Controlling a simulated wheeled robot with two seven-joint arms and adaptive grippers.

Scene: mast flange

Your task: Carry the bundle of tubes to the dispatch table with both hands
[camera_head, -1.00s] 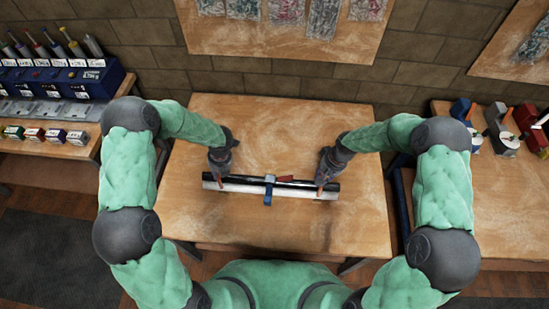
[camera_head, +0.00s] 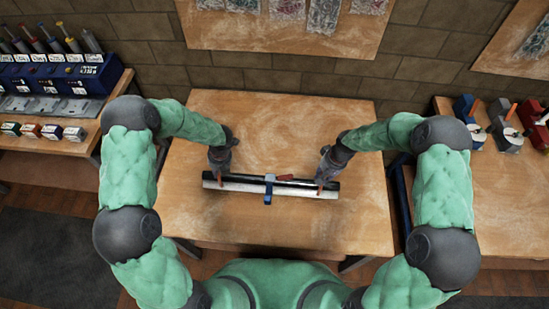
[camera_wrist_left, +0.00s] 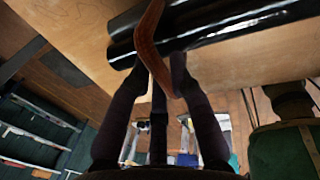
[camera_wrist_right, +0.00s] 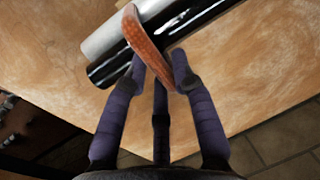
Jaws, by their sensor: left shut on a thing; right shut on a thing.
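The bundle of tubes (camera_head: 245,187) has a black tube and a white tube side by side. A blue clamp (camera_head: 268,190) with a red lever (camera_head: 284,177) sits at its middle. It lies level across the picture over the wooden table (camera_head: 280,125); I cannot tell whether it touches the top. My left gripper (camera_head: 219,180) is shut on a brown-orange strap handle (camera_wrist_left: 149,40) near the bundle's left end. My right gripper (camera_head: 323,183) is shut on a similar strap handle (camera_wrist_right: 141,38) near the right end. The tubes' undersides are hidden.
At left stands a bench with a blue rack (camera_head: 60,75) and several small boxes (camera_head: 52,132). At right another wooden table (camera_head: 470,215) holds blue and red devices (camera_head: 505,125). A brick wall (camera_head: 300,75) stands behind. The table's far half is clear.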

